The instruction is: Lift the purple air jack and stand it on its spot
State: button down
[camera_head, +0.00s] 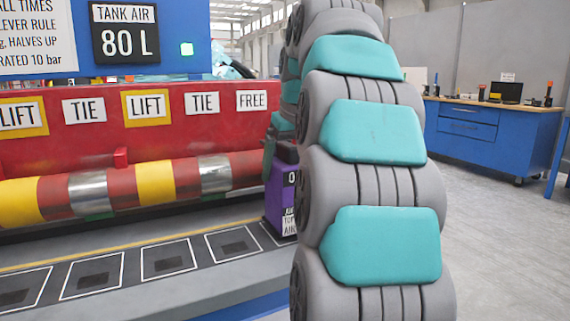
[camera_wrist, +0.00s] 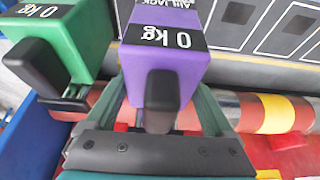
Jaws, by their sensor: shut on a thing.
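The purple air jack (camera_head: 277,198) stands upright at the right end of the dark strip in the head view, partly hidden behind my arm. In the wrist view the purple jack (camera_wrist: 175,50) shows a "0 kg" label and a dark block on its near face. My gripper (camera_wrist: 162,108) has a finger on either side of it and is shut on it. I cannot tell whether its base touches the strip. White-outlined spots with dark pads (camera_head: 168,262) run along the strip; those in sight to the left are empty.
A green jack (camera_wrist: 65,40) marked "0 kg" stands close beside the purple one in the wrist view. A red beam (camera_head: 190,130) with LIFT, TIE and FREE signs hangs behind the strip, above a striped tube (camera_head: 155,180). A blue workbench (camera_head: 490,130) stands far right.

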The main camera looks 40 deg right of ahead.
aim_at(292, 145)
jog(key=shift+f+b, duration=0.3)
jog(key=shift+f, duration=0.15)
dwell(0.9)
grip_release()
jog(key=shift+v, duration=0.85)
jog(key=p+v, duration=0.4)
jog(key=v, duration=0.2)
jog(key=shift+s, duration=0.2)
